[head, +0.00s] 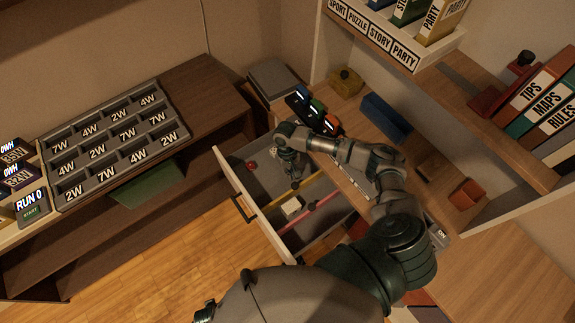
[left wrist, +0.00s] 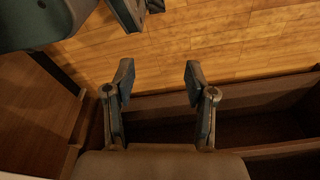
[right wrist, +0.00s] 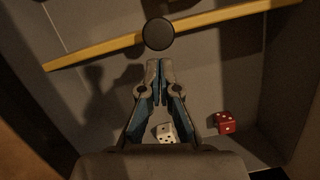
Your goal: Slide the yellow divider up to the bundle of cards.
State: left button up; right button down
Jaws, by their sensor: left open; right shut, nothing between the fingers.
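The yellow divider (head: 310,185) spans the open drawer (head: 234,180) in the head view. In the right wrist view the divider (right wrist: 95,53) crosses near the top, with a round black knob (right wrist: 159,33) on it. A small pale block, apparently the bundle of cards (head: 291,207), lies in the drawer between the divider and a pink bar (head: 322,201). My right gripper (right wrist: 158,66) is shut and empty, pointing down into the drawer just short of the knob. My left gripper (left wrist: 158,78) is open and empty over the floor, away from the drawer.
A red die (right wrist: 225,122) and a white die (right wrist: 165,133) lie in the drawer on the near side of the divider in the right wrist view. A grey labelled tray (head: 115,140) stands on the shelf at left. The desk (head: 490,260) lies right of the drawer.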

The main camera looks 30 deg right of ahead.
pick_arm(q)
jog(key=shift+d+f, duration=0.1)
jog(key=shift+f, duration=0.05)
pick_arm(e)
jog(key=shift+s+d, duration=0.1)
jog(key=shift+s, duration=0.2)
jog(key=s+p, duration=0.1)
jog(key=p, duration=0.4)
jog(key=shift+s+r, duration=0.1)
jog(key=shift+s, duration=0.1)
pick_arm(q)
jog(key=s+a+f, duration=0.2)
jog(key=s+f, duration=0.4)
jog(key=s, duration=0.6)
jog(key=shift+a+f+g, duration=0.15)
jog(key=shift+f+g, duration=0.2)
jog(key=shift+g, duration=0.05)
